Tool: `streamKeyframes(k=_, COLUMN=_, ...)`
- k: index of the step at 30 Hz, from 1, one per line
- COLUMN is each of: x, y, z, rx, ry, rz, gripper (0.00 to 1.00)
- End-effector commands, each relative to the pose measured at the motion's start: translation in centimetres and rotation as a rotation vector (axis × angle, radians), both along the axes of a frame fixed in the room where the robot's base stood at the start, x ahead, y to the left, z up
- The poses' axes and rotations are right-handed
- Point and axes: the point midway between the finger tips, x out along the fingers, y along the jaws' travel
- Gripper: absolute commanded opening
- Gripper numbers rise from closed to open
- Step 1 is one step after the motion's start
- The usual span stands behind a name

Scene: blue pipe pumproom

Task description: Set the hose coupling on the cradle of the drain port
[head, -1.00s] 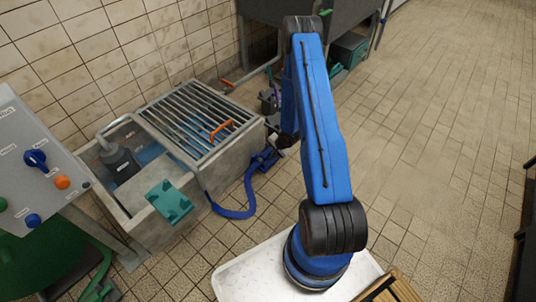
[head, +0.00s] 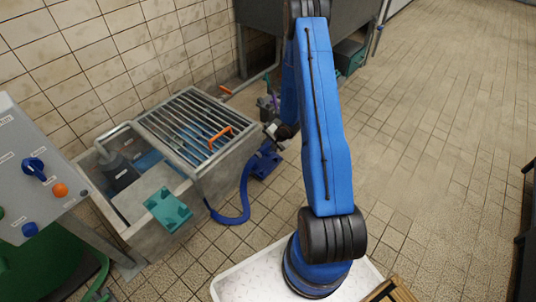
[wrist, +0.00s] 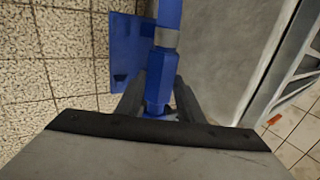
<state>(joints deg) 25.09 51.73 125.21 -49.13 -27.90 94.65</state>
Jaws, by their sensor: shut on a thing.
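My gripper (wrist: 159,82) is shut on the blue hose coupling (wrist: 158,92), with one dark finger on each side of it. The coupling has a grey band above the fingers in the wrist view. In the head view my gripper (head: 275,131) is by the near right corner of the grated tank, above a blue bracket (head: 264,163). The bracket also shows as a blue plate (wrist: 124,50) behind the coupling. I cannot tell whether they touch. A teal cradle-like bracket (head: 168,209) is on the tank's front edge. No readable label marks the drain port.
A blue hose (head: 234,219) loops over the floor from the tank front towards the blue bracket. The concrete tank has a metal grate (head: 187,122) with an orange handle (head: 220,137). A control panel (head: 35,165) stands at left. Tiled floor is open at right.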

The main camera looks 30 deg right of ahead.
Motion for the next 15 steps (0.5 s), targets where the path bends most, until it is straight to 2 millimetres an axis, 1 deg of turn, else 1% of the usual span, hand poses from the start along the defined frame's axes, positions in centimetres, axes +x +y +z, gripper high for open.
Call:
streamKeyframes(k=1, x=0.1, y=0.0, z=1.2, rx=-0.002, ry=-0.004, rz=0.0, gripper=0.04)
streamKeyframes(k=6, x=0.1, y=-0.1, z=4.1, rx=-0.002, ry=-0.004, rz=-0.001, gripper=0.04)
streamKeyframes(k=10, x=0.1, y=0.0, z=5.7, rx=-0.001, ry=-0.003, rz=0.001, gripper=0.04)
streamKeyframes(k=15, x=0.0, y=0.0, z=6.9, rx=-0.001, ry=-0.001, rz=0.0, gripper=0.04)
